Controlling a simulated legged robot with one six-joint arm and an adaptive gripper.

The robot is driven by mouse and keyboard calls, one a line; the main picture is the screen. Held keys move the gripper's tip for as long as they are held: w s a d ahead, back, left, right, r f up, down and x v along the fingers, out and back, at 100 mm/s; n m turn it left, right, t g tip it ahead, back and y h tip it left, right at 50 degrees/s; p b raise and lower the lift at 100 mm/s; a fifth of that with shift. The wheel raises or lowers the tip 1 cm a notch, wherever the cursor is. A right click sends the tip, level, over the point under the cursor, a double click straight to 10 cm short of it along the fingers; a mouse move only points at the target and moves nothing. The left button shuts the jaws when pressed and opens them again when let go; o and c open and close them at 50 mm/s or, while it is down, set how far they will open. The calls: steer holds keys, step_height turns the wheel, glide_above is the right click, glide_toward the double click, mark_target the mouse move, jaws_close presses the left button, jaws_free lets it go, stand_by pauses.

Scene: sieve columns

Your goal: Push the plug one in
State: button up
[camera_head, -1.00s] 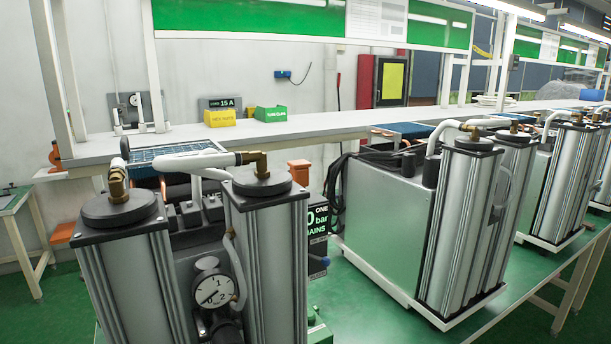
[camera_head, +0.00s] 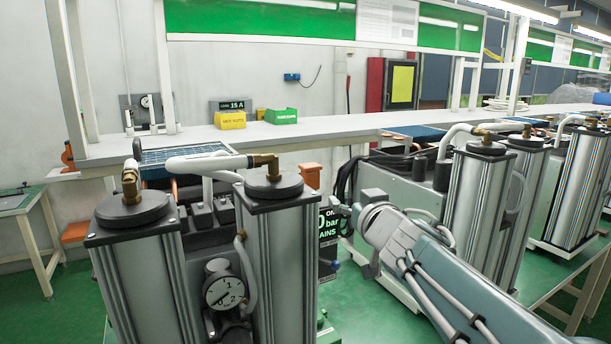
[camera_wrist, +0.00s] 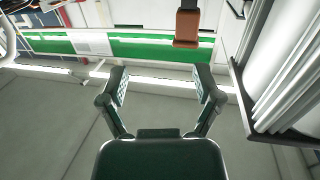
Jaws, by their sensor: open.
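My gripper (camera_wrist: 162,84) is open and empty in the wrist view, its two fingers spread apart. In the head view my gripper (camera_head: 345,207) is at the end of my arm, in front of the second grey machine. It is beside the dark display (camera_head: 327,230) with partly hidden text reading "ON", "bar" and "AINS". An orange block (camera_head: 306,174) shows behind the near twin-column unit. An orange-brown block with a dark top (camera_wrist: 187,27) hangs beyond the fingers in the wrist view, apart from them. I cannot tell which piece is plug one.
The near unit has two silver columns (camera_head: 275,250), a white hose (camera_head: 205,162) and a round gauge (camera_head: 224,290). A second grey machine (camera_head: 410,205) stands to the right. A white bench (camera_head: 330,125) behind holds yellow (camera_head: 230,119) and green (camera_head: 281,116) bins.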

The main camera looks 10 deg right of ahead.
mark_target(314, 177)
steer(key=w+a+y, duration=0.1)
steer(key=w, duration=0.3)
steer(key=w+a+n+y, duration=0.1)
steer(key=w+a, duration=0.1)
steer(key=w, duration=0.2)
steer(key=w+a+r+n+y, duration=0.1)
steer(key=w+a, duration=0.1)
steer(key=w, duration=0.2)
steer(key=shift+w+y, duration=0.3)
steer(key=shift+w, duration=0.05)
jaws_close()
steer(key=shift+f, duration=1.9)
